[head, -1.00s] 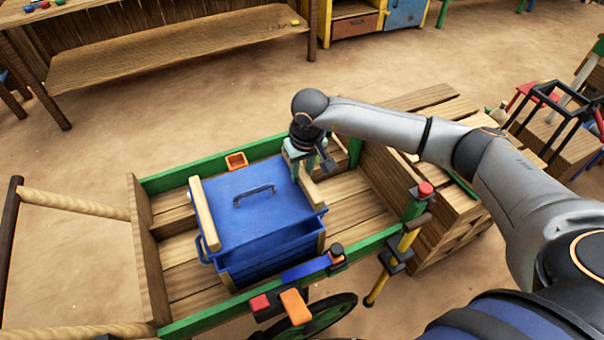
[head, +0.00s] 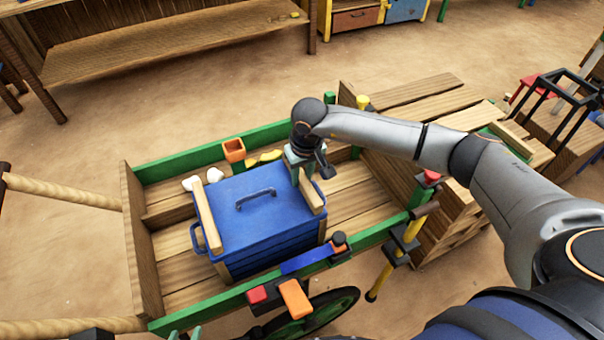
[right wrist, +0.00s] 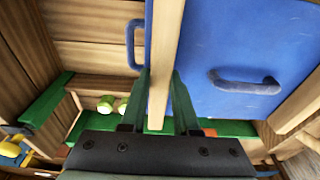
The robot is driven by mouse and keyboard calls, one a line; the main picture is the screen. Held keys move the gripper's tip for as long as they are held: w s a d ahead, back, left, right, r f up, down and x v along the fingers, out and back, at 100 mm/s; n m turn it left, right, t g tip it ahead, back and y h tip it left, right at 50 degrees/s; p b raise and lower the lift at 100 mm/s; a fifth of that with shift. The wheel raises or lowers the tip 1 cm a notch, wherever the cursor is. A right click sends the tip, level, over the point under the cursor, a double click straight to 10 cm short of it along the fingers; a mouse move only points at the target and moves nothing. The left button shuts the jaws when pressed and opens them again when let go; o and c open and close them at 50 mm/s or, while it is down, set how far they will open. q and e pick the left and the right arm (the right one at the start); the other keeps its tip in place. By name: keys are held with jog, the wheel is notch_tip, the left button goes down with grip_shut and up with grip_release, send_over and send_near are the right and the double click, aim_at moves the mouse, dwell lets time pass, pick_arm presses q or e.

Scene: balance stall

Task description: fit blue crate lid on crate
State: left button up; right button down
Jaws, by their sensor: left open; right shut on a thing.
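The blue lid (head: 245,212) has two wooden battens and a dark blue handle. It lies level over the blue crate (head: 275,252), its edges looking in line with the crate's rim; any small gap is too fine to tell. The crate stands on the cart's plank bed. My right gripper (head: 305,180) is shut on the lid's right batten (head: 312,194). In the right wrist view, my right gripper's fingers (right wrist: 160,85) stand on both sides of that batten (right wrist: 165,50), beside the lid handle (right wrist: 245,85). My left gripper (head: 185,332) is open and empty at the bottom edge, mostly out of frame.
The cart's green rails (head: 180,164) surround the crate. Bare planks lie right of the crate.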

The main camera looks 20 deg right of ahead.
dwell(1.0)
jog(key=shift+b, duration=0.4)
jog(key=c, duration=0.6)
grip_release()
jog(key=shift+r, duration=0.4)
jog(key=r, duration=0.4)
jog(key=s+r, duration=0.1)
jog(key=r, duration=0.2)
jog(key=s+r, duration=0.1)
jog(key=r, duration=0.3)
jog(key=shift+r, duration=0.35)
